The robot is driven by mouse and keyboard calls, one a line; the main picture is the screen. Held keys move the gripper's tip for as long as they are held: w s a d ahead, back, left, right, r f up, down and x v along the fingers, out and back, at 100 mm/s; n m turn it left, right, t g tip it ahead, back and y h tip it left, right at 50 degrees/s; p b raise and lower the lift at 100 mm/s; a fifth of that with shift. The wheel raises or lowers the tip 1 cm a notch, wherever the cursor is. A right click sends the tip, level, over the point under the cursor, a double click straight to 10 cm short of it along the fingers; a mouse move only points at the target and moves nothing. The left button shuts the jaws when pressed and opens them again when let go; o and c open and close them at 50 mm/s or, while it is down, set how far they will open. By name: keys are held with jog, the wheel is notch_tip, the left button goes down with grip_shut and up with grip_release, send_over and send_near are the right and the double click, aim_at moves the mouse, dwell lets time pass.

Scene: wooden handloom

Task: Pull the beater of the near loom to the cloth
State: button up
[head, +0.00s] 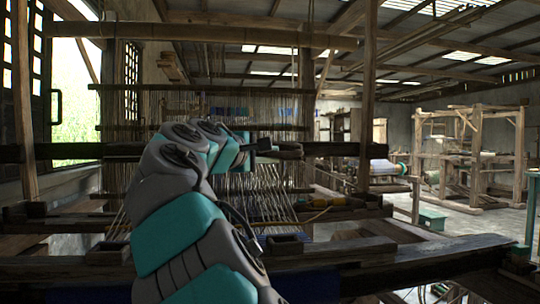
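The near loom fills the left and middle of the head view. Its beater (335,149) looks like the dark horizontal beam across the loom, between upright wooden bars at left and right. Pale warp threads (262,190) run below and behind it. Dark blue cloth (310,286) shows at the bottom, in front of the beater and partly hidden by my arm. My teal and grey arm reaches up over the loom. My gripper (268,147) is at the beater's middle, seen small and dark. I cannot tell whether it touches the beam or how its fingers stand.
A thick front beam (410,258) crosses the lower right. Side timbers (340,213) lie between it and the beater. Another loom (470,150) stands at the back right, with a small teal stool (432,219) and open floor nearby. A bright window (75,100) is at left.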

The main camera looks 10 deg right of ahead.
grip_shut()
dwell(0.8)
